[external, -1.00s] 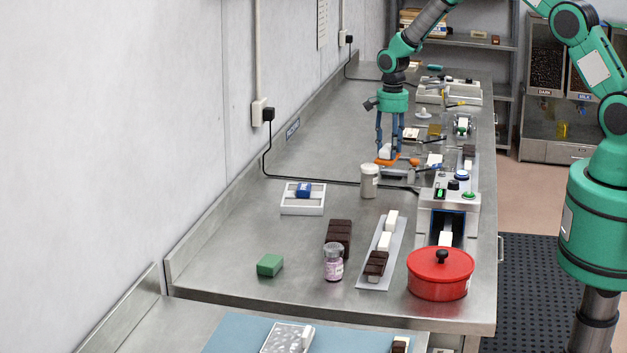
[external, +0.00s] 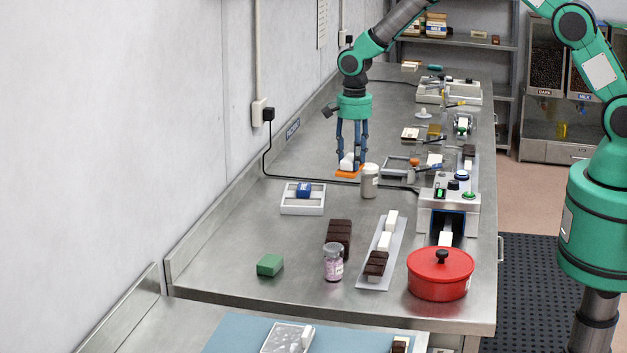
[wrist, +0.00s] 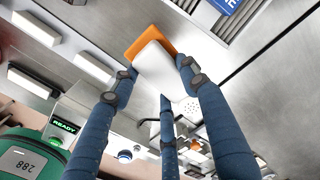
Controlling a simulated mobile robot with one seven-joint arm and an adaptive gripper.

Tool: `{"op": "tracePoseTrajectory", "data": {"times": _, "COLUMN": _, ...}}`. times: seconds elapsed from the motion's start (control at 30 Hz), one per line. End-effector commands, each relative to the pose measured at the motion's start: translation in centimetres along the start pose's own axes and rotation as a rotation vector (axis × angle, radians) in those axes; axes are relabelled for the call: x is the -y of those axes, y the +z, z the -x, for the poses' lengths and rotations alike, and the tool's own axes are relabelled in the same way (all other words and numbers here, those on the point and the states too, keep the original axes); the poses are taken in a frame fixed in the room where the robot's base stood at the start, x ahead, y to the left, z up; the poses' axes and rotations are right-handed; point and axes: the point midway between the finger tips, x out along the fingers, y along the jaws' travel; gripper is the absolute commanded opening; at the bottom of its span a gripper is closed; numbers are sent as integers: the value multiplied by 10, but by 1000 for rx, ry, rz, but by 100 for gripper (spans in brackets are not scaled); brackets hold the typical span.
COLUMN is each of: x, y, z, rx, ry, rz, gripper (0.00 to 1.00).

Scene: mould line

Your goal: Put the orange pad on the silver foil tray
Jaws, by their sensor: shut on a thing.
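The orange pad (external: 348,172) has a white block-like top and is held in my gripper (external: 352,158), whose several blue fingers close around the white part. In the wrist view the pad's orange edge (wrist: 150,38) shows beyond the white part, between the fingertips of my gripper (wrist: 158,72). The pad is over the left-middle of the steel bench; its exact height is unclear. A silver, mottled tray (external: 280,338), which looks like the foil tray, lies on the blue mat at the bottom of the external view, far nearer the camera than my gripper. A small white piece sits at its right side.
A white-lidded jar (external: 369,182) stands just right of the pad. A white tray with a blue item (external: 303,208), a green block (external: 269,265), a dark chocolate slab (external: 339,235), a sprinkle jar (external: 333,264) and a red pot (external: 440,278) stand nearer. The left bench is mostly clear.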

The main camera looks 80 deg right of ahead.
Motion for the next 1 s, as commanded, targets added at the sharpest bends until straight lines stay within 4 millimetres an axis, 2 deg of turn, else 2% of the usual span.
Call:
{"op": "tracePoseTrajectory", "data": {"times": 0.03, "x": 2, "y": 22, "z": 0, "rx": 0, "ry": 0, "rz": 9, "gripper": 18}}
{"op": "tracePoseTrajectory", "data": {"times": 0.1, "x": 2, "y": 47, "z": 0, "rx": 0, "ry": 0, "rz": 14, "gripper": 18}}
{"op": "tracePoseTrajectory", "data": {"times": 0.47, "x": -6, "y": 180, "z": 0, "rx": 0, "ry": 0, "rz": 38, "gripper": 18}}
{"op": "tracePoseTrajectory", "data": {"times": 0.77, "x": -30, "y": 290, "z": 0, "rx": 0, "ry": -1, "rz": 59, "gripper": 18}}
{"op": "tracePoseTrajectory", "data": {"times": 1.0, "x": -61, "y": 374, "z": 0, "rx": 0, "ry": -1, "rz": 75, "gripper": 18}}
